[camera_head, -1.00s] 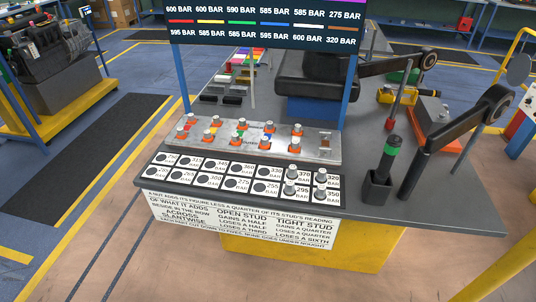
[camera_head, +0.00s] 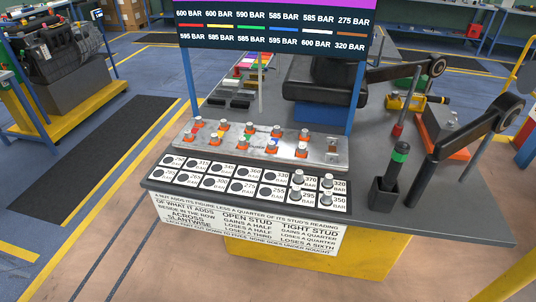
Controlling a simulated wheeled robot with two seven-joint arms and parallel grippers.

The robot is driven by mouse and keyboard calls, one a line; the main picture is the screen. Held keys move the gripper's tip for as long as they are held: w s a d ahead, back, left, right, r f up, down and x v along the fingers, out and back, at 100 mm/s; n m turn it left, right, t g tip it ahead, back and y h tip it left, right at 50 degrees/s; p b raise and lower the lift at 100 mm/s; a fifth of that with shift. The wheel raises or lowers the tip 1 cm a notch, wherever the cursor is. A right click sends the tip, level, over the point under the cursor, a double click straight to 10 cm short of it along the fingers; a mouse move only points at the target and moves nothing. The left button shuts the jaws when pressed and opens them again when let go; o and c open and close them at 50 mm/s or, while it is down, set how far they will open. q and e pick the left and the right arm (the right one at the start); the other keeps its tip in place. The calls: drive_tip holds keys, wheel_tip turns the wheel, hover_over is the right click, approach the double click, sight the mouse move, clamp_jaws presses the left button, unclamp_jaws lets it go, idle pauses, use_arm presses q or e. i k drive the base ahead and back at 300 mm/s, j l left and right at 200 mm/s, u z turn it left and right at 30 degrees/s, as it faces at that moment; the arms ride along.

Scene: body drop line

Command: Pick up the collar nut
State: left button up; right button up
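Behind the card, a metal plate (camera_head: 317,146) carries two rows of studs with orange collars and coloured marks. Neither of my grippers is in view.
A display board (camera_head: 272,29) on blue posts rises behind the plate. At right, a green-banded black tool (camera_head: 397,163) stands in a black holder, beside a black jointed bar (camera_head: 470,135). Printed rules (camera_head: 240,225) hang on the front. The bench's front right corner is bare.

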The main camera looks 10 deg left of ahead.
sight(299, 175)
drive_tip(key=i+j, duration=0.2)
drive_tip(key=j, duration=0.15)
drive_tip(key=i+j, duration=0.15)
drive_tip(key=j, duration=0.25)
drive_tip(key=i+j, duration=0.2)
drive_tip(key=j, duration=0.15)
drive_tip(key=i+j+z, duration=0.1)
drive_tip(key=j, duration=0.3)
drive_tip(key=i, duration=0.05)
